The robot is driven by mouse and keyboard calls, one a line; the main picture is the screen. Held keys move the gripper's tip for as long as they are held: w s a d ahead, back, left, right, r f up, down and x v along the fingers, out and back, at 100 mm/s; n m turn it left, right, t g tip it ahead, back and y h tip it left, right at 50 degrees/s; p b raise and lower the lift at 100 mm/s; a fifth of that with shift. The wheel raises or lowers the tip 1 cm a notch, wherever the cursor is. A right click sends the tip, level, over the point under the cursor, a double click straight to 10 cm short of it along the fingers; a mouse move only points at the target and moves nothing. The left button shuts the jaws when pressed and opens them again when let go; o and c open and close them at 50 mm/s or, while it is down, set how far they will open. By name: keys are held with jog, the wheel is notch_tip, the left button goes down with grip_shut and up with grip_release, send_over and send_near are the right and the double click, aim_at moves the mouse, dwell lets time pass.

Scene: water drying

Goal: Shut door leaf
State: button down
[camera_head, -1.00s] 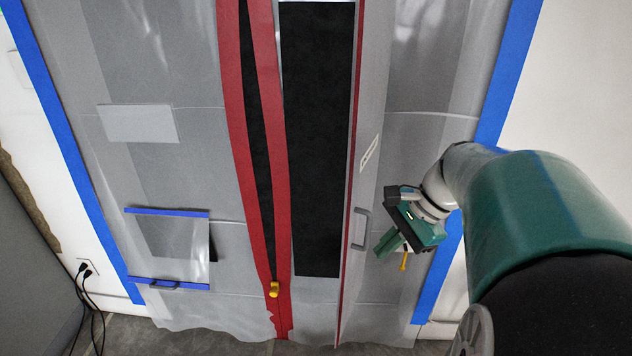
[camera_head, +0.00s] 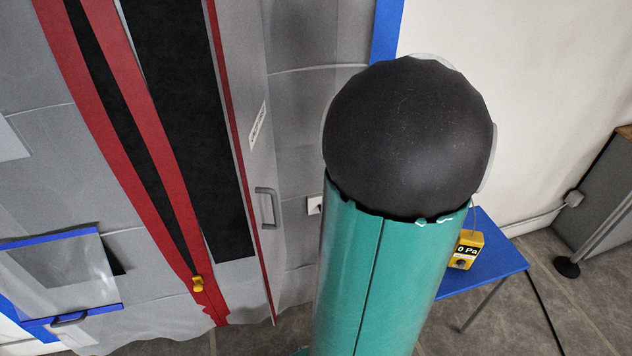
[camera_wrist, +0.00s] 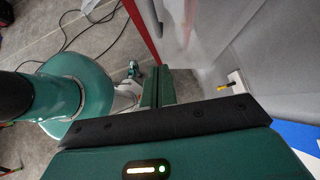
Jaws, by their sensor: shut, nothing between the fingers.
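The door leaf (camera_head: 244,90) is a grey panel with a red edge and a white label. It stands open, swung outward to the right of a tall black opening (camera_head: 185,100). A grey bar handle (camera_head: 266,208) is on its face. In the wrist view, the leaf (camera_wrist: 176,25) and its red edge run along the top, beyond the fingers. My gripper (camera_wrist: 157,72) is shut and empty, with its green fingers together, apart from the leaf as far as I can tell. In the head view my arm hides the gripper.
A red-bordered zip slit with a yellow pull (camera_head: 197,284) is left of the opening. A blue table (camera_head: 495,265) with a yellow gauge box (camera_head: 466,250) stands at right. Cables (camera_wrist: 95,22) lie on the floor.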

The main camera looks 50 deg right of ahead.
jog(key=w+a+r+x, duration=0.1)
jog(key=r+x, duration=0.1)
jog(key=x, duration=1)
jog(key=shift+a, duration=0.2)
jog(key=shift+w+f, duration=0.1)
jog(key=shift+w, duration=0.05)
jog(key=shift+w+a, duration=0.1)
jog(key=shift+w, duration=0.05)
